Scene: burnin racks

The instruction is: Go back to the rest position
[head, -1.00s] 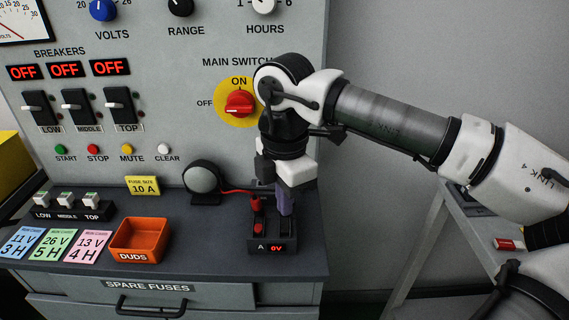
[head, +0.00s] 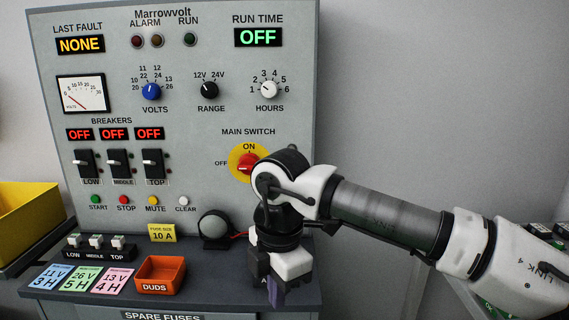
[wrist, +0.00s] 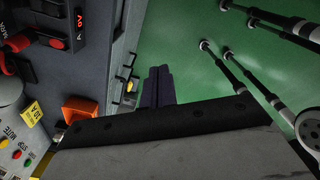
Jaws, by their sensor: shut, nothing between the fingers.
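My gripper (head: 275,292) hangs pointing down at the front edge of the bench (head: 215,285), right of the orange DUDS bin. Its dark purple fingers also show close together in the wrist view (wrist: 157,85), shut and empty. The arm hides most of the small meter block in the head view. In the wrist view that block (wrist: 62,25) shows at the top left with a red 0V display, apart from the fingers.
The panel (head: 215,60) with a red main switch (head: 248,166) stands close behind the arm. On the bench are the DUDS bin (head: 160,274), a round grey device (head: 214,228) and three cards.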

